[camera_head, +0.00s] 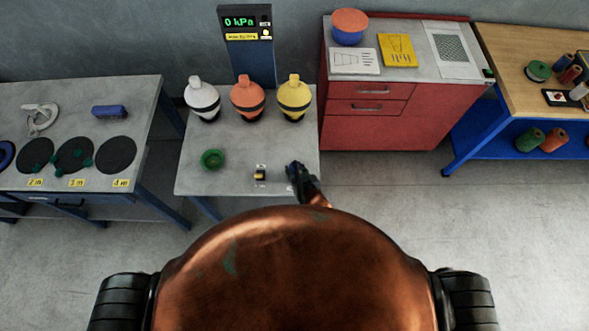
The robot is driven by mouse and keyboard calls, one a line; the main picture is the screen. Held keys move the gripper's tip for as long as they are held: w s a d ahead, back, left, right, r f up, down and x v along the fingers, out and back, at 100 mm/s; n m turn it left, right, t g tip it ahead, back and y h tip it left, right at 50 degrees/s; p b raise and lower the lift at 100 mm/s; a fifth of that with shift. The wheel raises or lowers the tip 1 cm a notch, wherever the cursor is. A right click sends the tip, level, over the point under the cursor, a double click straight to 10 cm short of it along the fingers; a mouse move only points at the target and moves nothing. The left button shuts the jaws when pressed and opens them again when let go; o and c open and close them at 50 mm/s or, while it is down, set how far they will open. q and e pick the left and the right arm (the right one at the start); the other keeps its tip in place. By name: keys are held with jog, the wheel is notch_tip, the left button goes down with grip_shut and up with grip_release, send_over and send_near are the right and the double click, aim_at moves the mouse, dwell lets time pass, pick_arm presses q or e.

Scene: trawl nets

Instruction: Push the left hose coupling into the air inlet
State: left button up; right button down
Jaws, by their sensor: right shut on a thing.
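My right gripper (293,169) is dark and sits over the right front part of the grey middle table (232,138). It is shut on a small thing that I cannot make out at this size. Just left of it, apart from it, a small black and yellow fitting (260,175) stands on the table near two small pale labels. I cannot tell whether it is the air inlet or a hose coupling. A green ring-shaped item (212,159) lies further left. My left gripper is not in view.
A table with black discs (116,154) is left, a red cabinet (366,115) right.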

jog(key=shift+f+b, duration=0.45)
jog(key=shift+f, duration=0.1)
jog(key=c, duration=1.4)
grip_release()
jog(key=shift+s, duration=0.1)
jog(key=v, duration=1.2)
